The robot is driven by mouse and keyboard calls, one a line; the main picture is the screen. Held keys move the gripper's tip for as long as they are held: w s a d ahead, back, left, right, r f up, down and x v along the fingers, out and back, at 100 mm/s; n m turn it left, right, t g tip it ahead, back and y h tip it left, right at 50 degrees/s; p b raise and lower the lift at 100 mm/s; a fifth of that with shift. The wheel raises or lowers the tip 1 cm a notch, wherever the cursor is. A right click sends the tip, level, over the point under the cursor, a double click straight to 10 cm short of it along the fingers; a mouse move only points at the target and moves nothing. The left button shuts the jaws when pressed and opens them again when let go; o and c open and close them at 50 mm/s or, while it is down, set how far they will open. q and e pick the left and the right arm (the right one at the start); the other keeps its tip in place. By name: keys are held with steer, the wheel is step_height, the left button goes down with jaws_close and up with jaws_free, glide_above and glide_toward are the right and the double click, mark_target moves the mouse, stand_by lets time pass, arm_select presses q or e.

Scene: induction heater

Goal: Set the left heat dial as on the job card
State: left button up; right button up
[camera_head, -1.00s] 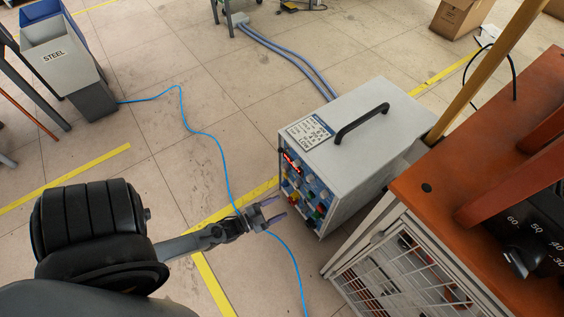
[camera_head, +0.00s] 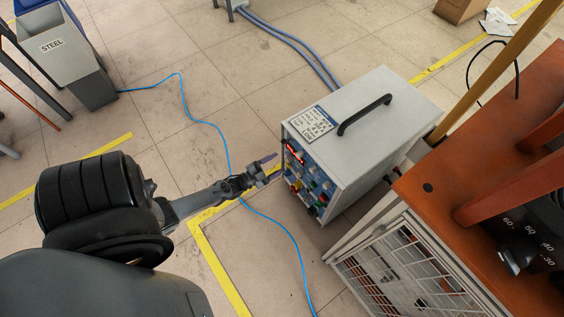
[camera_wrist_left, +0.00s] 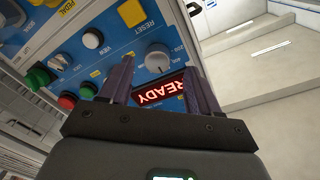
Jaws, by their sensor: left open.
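The induction heater (camera_head: 390,112) is a pale grey box with a black handle and a blue control panel (camera_head: 312,178) on its left-facing side. In the left wrist view a grey heat dial (camera_wrist_left: 158,58) with a white scale shows between my open fingertips, above a red display (camera_wrist_left: 156,90) that reads READY upside down. I cannot tell whether the fingers touch the dial. In the head view my left gripper (camera_head: 272,163) is just left of the panel. A printed white-and-blue card (camera_head: 312,124) lies on the heater's top; its text is too small to read. My right gripper is not in view.
A blue cable (camera_head: 205,122) runs over the floor behind my gripper. An orange-topped bench (camera_head: 440,160) stands right of the heater.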

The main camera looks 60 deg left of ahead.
mark_target(286, 160)
arm_select(q)
steer(key=w+b, duration=0.1)
steer(key=w, duration=0.2)
steer(key=shift+w, duration=0.25)
steer(key=c, duration=1)
steer(key=shift+c, duration=0.2)
steer(key=shift+n, duration=0.4)
steer(key=shift+d+f+n+p, duration=0.1)
steer(key=shift+n+p, duration=0.1)
steer(key=shift+n, duration=1.6)
steer(key=shift+f+n+p, duration=0.1)
steer(key=shift+n+p, duration=0.05)
steer(key=shift+n, duration=1.65)
